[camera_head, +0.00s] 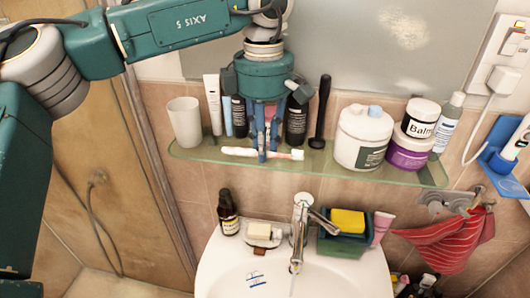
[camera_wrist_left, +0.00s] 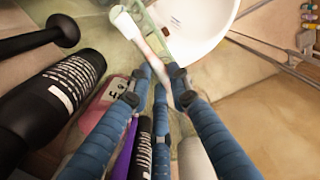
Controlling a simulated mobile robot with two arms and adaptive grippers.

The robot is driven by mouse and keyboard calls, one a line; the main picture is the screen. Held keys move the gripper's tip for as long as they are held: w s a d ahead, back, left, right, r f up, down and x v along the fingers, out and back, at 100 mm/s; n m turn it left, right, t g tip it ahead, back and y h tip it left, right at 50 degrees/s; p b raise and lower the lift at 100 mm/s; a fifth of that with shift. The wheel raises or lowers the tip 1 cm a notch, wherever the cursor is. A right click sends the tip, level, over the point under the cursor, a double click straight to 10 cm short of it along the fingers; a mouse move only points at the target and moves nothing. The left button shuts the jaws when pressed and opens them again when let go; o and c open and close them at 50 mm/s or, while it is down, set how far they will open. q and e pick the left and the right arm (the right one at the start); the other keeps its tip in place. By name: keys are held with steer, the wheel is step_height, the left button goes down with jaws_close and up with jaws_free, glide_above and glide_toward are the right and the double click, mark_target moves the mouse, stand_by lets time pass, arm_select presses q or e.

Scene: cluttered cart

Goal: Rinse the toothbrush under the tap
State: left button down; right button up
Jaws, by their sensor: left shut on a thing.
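In the left wrist view the toothbrush (camera_wrist_left: 142,38) extends away from between the fingertips (camera_wrist_left: 157,78). I cannot tell whether it still touches the shelf. The chrome tap (camera_head: 300,225) stands below and to the right, over the white basin (camera_head: 325,278). My right gripper is not in view.
The glass shelf (camera_head: 315,170) holds a white cup (camera_head: 185,122), tubes, dark bottles, a black-handled item (camera_head: 321,110) and jars (camera_head: 362,138) close around my gripper. Soap (camera_head: 259,231), a brown bottle (camera_head: 228,212) and a yellow sponge (camera_head: 347,222) stand on the basin's back edge.

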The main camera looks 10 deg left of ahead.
arm_select(q)
steer(key=shift+r+p, duration=1.85)
steer(key=shift+r, duration=0.7)
